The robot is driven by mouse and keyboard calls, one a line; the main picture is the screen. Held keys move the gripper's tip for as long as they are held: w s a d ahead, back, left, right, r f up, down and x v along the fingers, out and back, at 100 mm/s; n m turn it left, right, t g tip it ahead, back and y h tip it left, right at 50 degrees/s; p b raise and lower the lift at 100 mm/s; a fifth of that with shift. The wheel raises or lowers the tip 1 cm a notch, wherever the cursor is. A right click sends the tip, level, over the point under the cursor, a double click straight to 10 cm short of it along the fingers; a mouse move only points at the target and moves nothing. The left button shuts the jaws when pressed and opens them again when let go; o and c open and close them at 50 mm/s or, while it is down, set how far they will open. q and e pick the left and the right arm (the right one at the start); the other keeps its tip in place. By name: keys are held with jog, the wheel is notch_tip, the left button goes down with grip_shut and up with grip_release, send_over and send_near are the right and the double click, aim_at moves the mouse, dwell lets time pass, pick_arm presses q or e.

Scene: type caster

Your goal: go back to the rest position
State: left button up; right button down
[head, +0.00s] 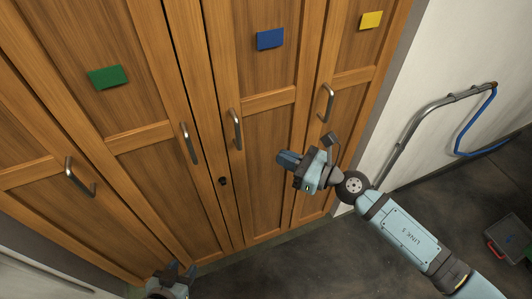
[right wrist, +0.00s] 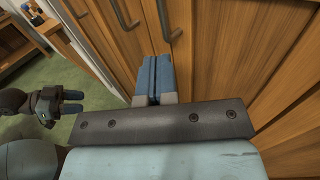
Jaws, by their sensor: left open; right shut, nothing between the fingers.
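My right gripper (head: 288,160) is in front of the wooden cabinet (head: 265,190), below the door handle under the blue card. Its fingers are shut together with nothing between them, and they fill the middle of the right wrist view (right wrist: 153,78). My left gripper (head: 181,272) is at the bottom edge of the head view, in front of the cabinet's lower part. It is open and empty, and most of its arm is out of view. A gripper of mine also shows at the left of the right wrist view (right wrist: 68,102).
The cabinet doors are shut, with metal handles (head: 238,129) sticking out. Green (head: 108,77), blue (head: 270,39) and yellow (head: 371,20) cards are on the doors. A metal rail with a blue hose (head: 487,110) is on the right wall. A grey case (head: 510,235) lies on the floor at right.

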pick_arm(q)
jog(key=shift+w+f, duration=0.1)
jog(key=shift+f, duration=0.2)
pick_arm(e)
jog(key=v, duration=0.3)
jog(key=shift+s+r, duration=0.1)
jog(key=shift+s, duration=0.15)
pick_arm(q)
notch_tip(320, 180, up, 7)
jog(key=p, duration=0.6)
jog(key=shift+a+f, duration=0.2)
jog(key=shift+a, duration=0.05)
pick_arm(e)
jog(key=s+d+f+n+h, duration=0.4)
jog(key=s+f+n, duration=0.3)
jog(key=n, duration=0.7)
jog(key=s+d+f+n+t+h, duration=0.1)
jog(key=s+d+f+n+h, duration=0.3)
jog(key=n, duration=0.9)
jog(key=s+f+h, duration=0.3)
jog(key=s, duration=0.2)
jog(key=shift+d+n+h, duration=0.3)
jog(key=shift+d+n, duration=0.1)
jog(key=shift+a, duration=0.1)
